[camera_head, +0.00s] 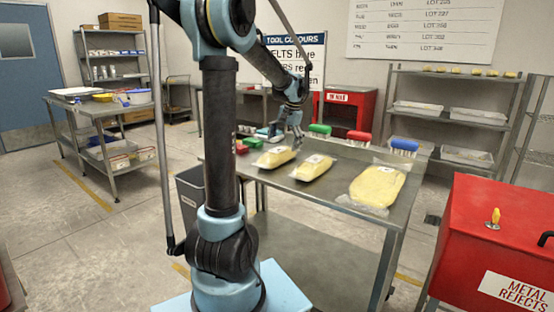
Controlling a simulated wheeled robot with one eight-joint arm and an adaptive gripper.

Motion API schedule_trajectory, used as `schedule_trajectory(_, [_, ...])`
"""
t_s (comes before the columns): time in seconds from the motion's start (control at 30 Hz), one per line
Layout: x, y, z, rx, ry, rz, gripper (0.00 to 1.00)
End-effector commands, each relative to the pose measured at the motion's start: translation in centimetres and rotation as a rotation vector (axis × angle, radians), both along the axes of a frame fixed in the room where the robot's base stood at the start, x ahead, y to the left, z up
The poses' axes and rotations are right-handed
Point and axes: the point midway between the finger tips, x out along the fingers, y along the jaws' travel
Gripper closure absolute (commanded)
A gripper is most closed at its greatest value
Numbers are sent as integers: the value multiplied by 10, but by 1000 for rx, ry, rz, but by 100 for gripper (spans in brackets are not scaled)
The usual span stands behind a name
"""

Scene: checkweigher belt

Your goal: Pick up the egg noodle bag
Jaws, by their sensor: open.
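Three clear bags with pale yellow contents lie in a row on a grey metal table (335,215). One bag (275,158) is at the left, a similar bag (313,168) is in the middle, and a larger, flatter bag (378,187) is at the right. Small white labels show on them but are too small to read, so I cannot tell which is the egg noodle bag. My gripper (285,136) is open and empty, pointing down above the table's far left part, behind the left bag. It appears apart from the bags.
Brushes with green (320,129), red (359,136) and blue (404,145) heads stand along the table's back edge. Small red and green items (244,145) lie at its left end. A red METAL REJECTS box (500,240) stands at right. A dark bin (192,200) is at left.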

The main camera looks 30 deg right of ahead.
Motion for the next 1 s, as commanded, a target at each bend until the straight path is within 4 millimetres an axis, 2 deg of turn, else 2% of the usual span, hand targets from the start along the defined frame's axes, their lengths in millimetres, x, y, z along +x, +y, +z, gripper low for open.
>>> schedule_trajectory(0.27, [4,4,-17,0,0,0,5])
schedule_trajectory(0.47, [11,14,-42,1,0,1,5])
schedule_trajectory(0.6, [14,15,-55,1,0,0,5])
schedule_trajectory(0.9, [15,15,-60,0,0,0,5])
schedule_trajectory(0.93, [15,15,-60,0,0,0,7])
schedule_trajectory(1.0, [15,15,-60,0,0,0,23])
